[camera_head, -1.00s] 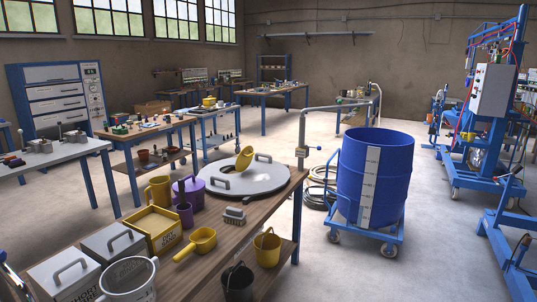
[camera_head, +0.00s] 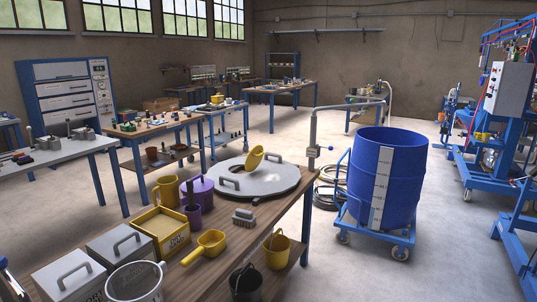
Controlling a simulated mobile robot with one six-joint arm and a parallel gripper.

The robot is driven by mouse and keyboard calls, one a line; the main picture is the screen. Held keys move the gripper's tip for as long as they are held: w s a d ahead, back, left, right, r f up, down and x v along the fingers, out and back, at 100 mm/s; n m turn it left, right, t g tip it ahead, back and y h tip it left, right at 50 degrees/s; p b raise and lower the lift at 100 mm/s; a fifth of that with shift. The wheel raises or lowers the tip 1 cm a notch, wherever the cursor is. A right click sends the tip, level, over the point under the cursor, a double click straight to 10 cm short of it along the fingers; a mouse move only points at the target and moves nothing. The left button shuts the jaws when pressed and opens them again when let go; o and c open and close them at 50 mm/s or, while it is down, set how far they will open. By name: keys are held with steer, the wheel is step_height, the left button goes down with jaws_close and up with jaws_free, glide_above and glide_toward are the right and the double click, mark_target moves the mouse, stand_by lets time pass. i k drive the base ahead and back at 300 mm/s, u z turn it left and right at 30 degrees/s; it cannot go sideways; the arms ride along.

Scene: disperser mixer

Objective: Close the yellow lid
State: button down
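A yellow square box (camera_head: 178,244) with dark lettering on its front stands on the wooden bench (camera_head: 238,260). Its top looks open, with a pale tan inside; I cannot make out a separate yellow lid. My gripper is not in view.

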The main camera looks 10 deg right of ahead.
mark_target(254, 159)
steer(key=u, duration=0.05)
steer(key=i, duration=1)
steer(key=z, duration=0.05)
